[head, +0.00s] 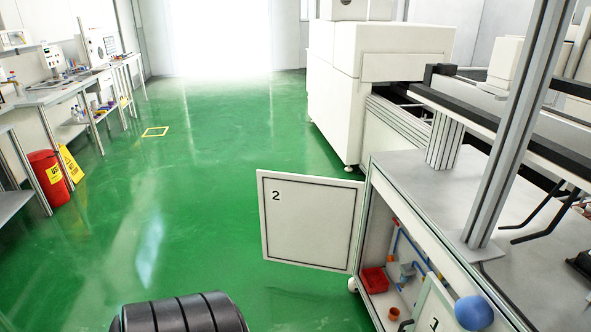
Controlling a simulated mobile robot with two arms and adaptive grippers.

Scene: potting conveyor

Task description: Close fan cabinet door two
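Cabinet door two (312,230), a white panel with a dark edge and a "2" at its upper left, stands open. It sticks out to the left from the front left corner of the cabinet (436,246), over the green floor. The cabinet's opening is exposed beside it. Neither of my grippers can be made out in the head view. A dark ribbed rounded part shows at the bottom edge, but no fingers are visible on it.
Inside the cabinet are a red bin (374,280), small orange pots and blue pipes. A numbered panel (437,307) and a blue ball (473,313) show at the lower right. The green floor (170,220) left of the door is clear.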

